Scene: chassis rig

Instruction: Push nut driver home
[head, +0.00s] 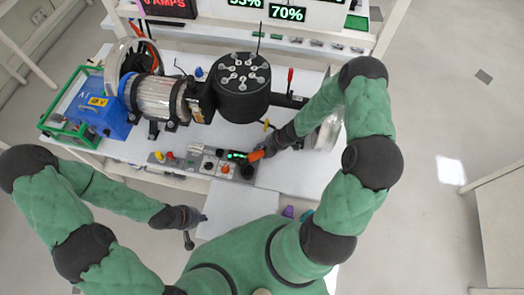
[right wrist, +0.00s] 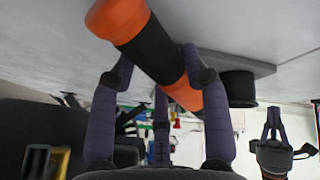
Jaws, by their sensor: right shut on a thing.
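The nut driver (head: 257,155) has an orange and black handle and shows near the right end of the control panel. In the right wrist view the nut driver (right wrist: 150,45) lies slantwise between the fingers of my right gripper (right wrist: 155,78). My right gripper (head: 268,149) is shut on it, above or beside the panel in the head view. The driver's tip and whatever it may touch cannot be made out. My left gripper (head: 192,226) hangs at the front left of the bench, apart from everything; its jaw opening is too small to judge.
The control panel (head: 198,166) carries knobs, buttons and a green lit display. Behind it stand a motor (head: 160,97), a black drum with round studs (head: 241,88) and a blue battery box (head: 100,112) in a green frame. The bench's front plate (head: 235,207) is bare.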

